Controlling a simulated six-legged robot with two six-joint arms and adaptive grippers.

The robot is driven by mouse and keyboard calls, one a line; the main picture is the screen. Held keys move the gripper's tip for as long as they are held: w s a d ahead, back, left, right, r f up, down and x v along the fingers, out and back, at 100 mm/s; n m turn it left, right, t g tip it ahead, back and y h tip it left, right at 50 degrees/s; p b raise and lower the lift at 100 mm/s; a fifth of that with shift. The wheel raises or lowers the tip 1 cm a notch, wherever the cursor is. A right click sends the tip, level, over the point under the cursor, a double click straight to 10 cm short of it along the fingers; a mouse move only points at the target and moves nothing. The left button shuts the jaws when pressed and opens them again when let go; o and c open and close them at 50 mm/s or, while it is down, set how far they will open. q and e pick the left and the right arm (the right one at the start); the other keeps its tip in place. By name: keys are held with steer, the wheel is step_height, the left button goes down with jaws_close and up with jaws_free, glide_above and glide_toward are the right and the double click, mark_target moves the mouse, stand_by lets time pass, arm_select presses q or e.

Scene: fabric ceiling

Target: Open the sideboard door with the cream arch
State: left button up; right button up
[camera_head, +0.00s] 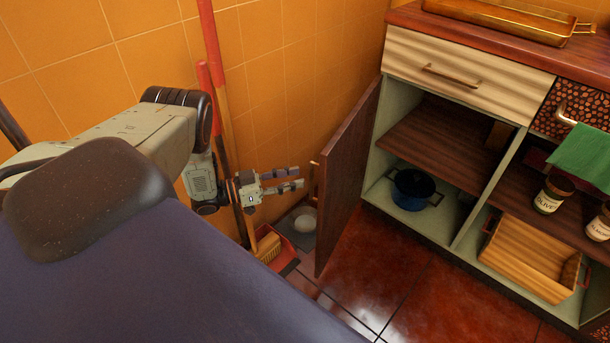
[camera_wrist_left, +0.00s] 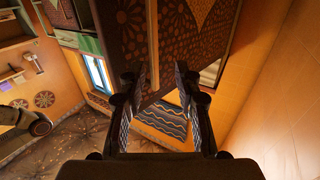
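The sideboard (camera_head: 455,150) stands at the right in the head view. Its brown door (camera_head: 347,178) stands swung wide open at the left side, seen mostly from its inner face. A small brass handle (camera_head: 314,163) pokes out on its far side. In the left wrist view the door's outer face (camera_wrist_left: 135,35) fills the top middle, with dark patterned panels. A pale shape at its top may be the arch; I cannot be sure. My left gripper (camera_head: 290,179) is open and empty, just left of the door and apart from it. My right gripper is not in view.
The open compartment holds a blue pot (camera_head: 413,189). A wooden crate (camera_head: 528,260), jars (camera_head: 553,190) and a green towel (camera_head: 582,155) are farther right. Broom poles (camera_head: 215,75) and a red dustpan (camera_head: 278,250) stand by the tiled wall, close to my left arm.

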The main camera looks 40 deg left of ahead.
arm_select(q)
steer(key=v, duration=0.7)
steer(key=shift+s+a, duration=0.1)
steer(key=shift+s, duration=0.05)
